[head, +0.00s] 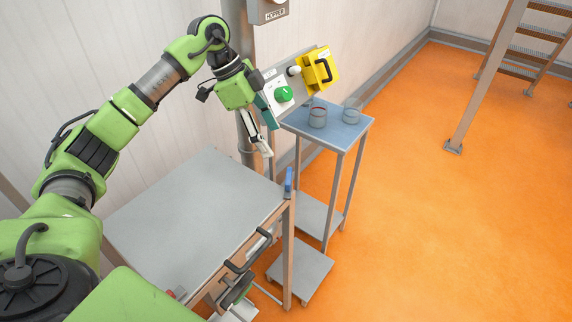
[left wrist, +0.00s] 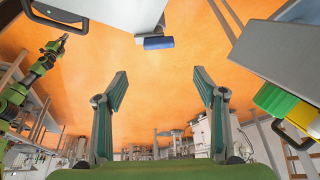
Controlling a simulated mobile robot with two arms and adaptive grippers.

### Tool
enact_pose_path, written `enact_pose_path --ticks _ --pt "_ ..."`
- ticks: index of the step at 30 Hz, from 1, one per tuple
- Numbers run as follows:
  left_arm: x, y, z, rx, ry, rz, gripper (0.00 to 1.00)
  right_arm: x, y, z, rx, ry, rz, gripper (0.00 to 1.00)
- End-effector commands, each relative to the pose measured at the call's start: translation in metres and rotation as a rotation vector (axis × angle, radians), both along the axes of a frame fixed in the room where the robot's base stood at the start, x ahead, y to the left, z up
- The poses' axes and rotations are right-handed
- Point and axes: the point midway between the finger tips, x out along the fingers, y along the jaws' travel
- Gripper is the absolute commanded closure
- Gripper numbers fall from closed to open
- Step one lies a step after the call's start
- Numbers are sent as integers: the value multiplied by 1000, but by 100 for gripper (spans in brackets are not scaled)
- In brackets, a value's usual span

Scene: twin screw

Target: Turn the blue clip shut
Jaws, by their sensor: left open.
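The blue clip (head: 288,180) sits upright at the right corner of the grey metal table (head: 205,190). In the left wrist view the blue clip (left wrist: 158,43) shows on a grey bracket at the table edge, ahead of the fingers and centred between them. My left gripper (head: 268,139) is above and left of the clip in the head view, apart from it. In the left wrist view the left gripper (left wrist: 159,77) has its two fingers spread wide with nothing between them.
A control panel with a green knob (head: 284,94) and a yellow box (head: 318,70) stands close behind my left gripper. A side table (head: 345,133) with two glass vessels is beyond the clip.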

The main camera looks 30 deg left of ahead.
Motion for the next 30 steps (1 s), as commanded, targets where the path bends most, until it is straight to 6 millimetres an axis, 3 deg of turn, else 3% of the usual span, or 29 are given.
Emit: enact_pose_path --ticks 3,7,21,30 --pt "-3 10 0 26 24 29 36 -1 -1 1 -1 2 1 100" --pt "-2 5 -12 27 29 29 36 -3 -5 5 -6 5 1 100" --pt "12 -30 -98 22 28 26 36 -6 -11 32 -13 8 4 100" --pt "17 -39 -124 23 22 27 36 -5 -8 38 -10 7 2 100"
